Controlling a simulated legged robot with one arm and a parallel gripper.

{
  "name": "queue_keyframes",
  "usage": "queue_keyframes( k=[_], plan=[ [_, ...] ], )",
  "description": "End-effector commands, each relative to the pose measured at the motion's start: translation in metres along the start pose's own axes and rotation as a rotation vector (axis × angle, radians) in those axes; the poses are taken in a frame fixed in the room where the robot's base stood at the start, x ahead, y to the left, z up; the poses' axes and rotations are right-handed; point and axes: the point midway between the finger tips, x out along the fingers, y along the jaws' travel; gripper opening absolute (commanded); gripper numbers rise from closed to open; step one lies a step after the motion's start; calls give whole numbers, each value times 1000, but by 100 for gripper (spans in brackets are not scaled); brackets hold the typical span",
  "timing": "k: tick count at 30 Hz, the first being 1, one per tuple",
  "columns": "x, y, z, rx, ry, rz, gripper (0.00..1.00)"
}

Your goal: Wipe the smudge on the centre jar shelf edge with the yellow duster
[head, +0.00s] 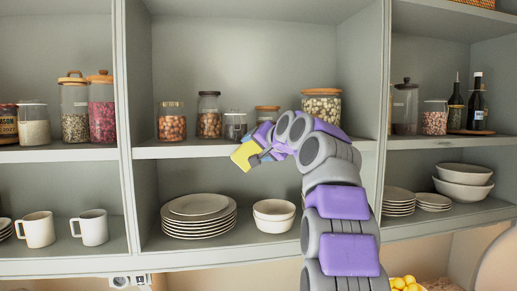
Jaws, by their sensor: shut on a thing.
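My gripper (262,152) is shut on the yellow duster (243,156), a small yellow block-like piece at the gripper's tip. The duster is in front of the centre jar shelf edge (190,152), near its middle. Whether it touches the edge or stands a little apart, I cannot tell. No smudge can be made out on the visible part of the edge. My arm and the duster hide part of the edge to the right of the middle.
Several jars (171,122) stand on the centre shelf just above the edge. Below are stacked plates (199,214) and bowls (274,213). White mugs (92,227) stand lower left. Upright dividers (122,130) flank the centre bay. Bottles (475,105) stand on the right shelf.

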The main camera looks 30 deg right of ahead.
Motion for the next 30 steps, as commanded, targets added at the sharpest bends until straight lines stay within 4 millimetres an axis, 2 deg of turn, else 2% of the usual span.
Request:
queue_keyframes(
  k=[10, 17, 30],
  plan=[
    [-8, 26, -21, 6, -4, 0, 48],
    [-10, 30, -25, 5, -3, 0, 48],
    [-18, 48, -45, 2, -2, -1, 48]
  ],
)
